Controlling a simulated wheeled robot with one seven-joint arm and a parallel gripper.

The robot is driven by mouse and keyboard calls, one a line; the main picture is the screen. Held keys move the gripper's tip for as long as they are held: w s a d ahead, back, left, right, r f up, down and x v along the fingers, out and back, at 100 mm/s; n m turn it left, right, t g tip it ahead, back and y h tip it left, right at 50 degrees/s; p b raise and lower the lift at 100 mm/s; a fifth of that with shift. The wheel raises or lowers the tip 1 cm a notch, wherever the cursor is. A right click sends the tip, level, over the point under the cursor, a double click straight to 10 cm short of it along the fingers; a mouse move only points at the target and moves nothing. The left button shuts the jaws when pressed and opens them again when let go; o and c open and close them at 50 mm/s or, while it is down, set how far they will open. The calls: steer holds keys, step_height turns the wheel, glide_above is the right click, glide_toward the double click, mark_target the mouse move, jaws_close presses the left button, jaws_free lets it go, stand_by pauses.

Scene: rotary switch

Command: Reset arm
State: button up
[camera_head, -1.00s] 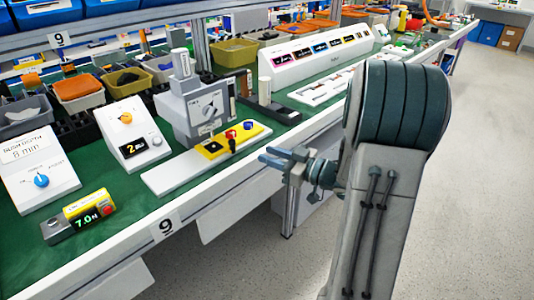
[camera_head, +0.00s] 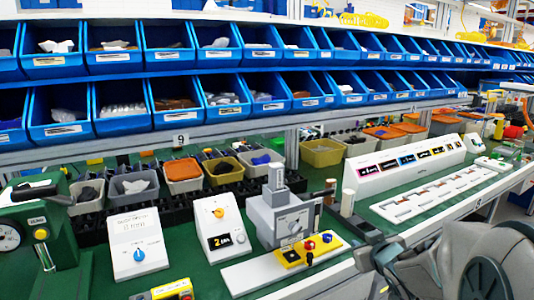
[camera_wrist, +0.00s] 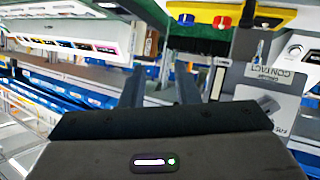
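In the head view, a grey box with a rotary knob (camera_head: 291,226) stands upright on the green bench, left of my arm. Small white control panels with a blue knob (camera_head: 138,254) and an orange knob (camera_head: 218,213) stand further left. My gripper (camera_head: 362,236) is partly seen at the lower right, above the bench's front and right of the grey box. In the wrist view, its two dark fingers (camera_wrist: 158,88) stand apart with nothing between them. A labelled panel with a round knob (camera_wrist: 294,50) shows at the right of that view, clear of the fingers.
A yellow plate (camera_head: 293,257) with red, blue and black controls lies before the grey box. A white console (camera_head: 405,165) stands behind my gripper. Blue bins (camera_head: 120,110) fill shelves above the bench. A green machine (camera_head: 35,215) stands far left.

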steer(key=s+a+r+m+g+p, duration=0.1)
steer(key=s+a+r+g+p, duration=0.2)
steer(key=s, duration=0.4)
steer(key=s+a+r+m+g+p, duration=0.1)
steer(key=s+a+r+g+p, duration=0.2)
steer(key=s, duration=0.5)
steer(key=s+a+r+m+g+p, duration=0.1)
steer(key=s+a+r+g+p, duration=0.2)
steer(key=s, duration=0.5)
steer(key=shift+s+a+g+p, duration=0.2)
steer(key=shift+a+g+p, duration=0.1)
steer(key=shift+g+p, duration=0.35)
